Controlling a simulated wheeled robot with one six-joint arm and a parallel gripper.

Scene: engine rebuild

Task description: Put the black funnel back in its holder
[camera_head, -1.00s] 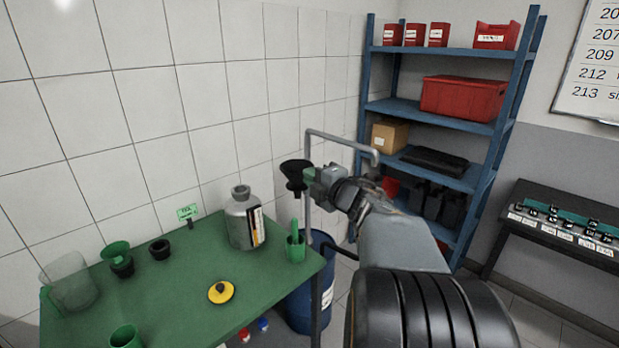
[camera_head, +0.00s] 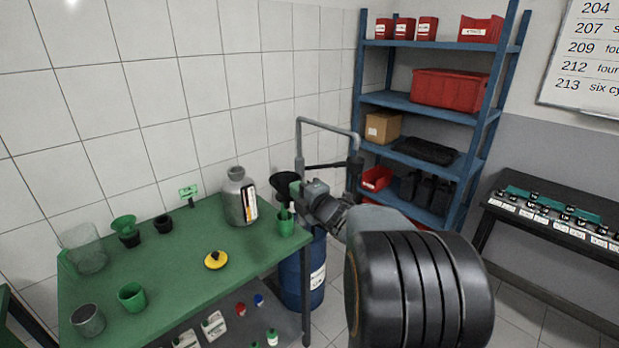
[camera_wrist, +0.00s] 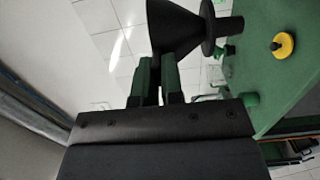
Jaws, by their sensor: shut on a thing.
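My gripper (camera_head: 294,189) is shut on the black funnel (camera_head: 284,186), which it holds above the back right corner of the green table (camera_head: 190,262). In the wrist view the green fingertips (camera_wrist: 157,72) close on the black funnel (camera_wrist: 180,28), whose wide cone and flange fill the top. A small empty black ring-shaped holder (camera_head: 163,223) stands at the back of the table, left of the grey bottle. Beside it a green funnel (camera_head: 124,225) sits in a similar black holder. My gripper is well to the right of both.
A yellow cap (camera_head: 216,260), green cup (camera_head: 132,296) and clear jug (camera_head: 84,252) are also on the table. A blue drum (camera_head: 302,270) and shelf (camera_head: 400,145) are right.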

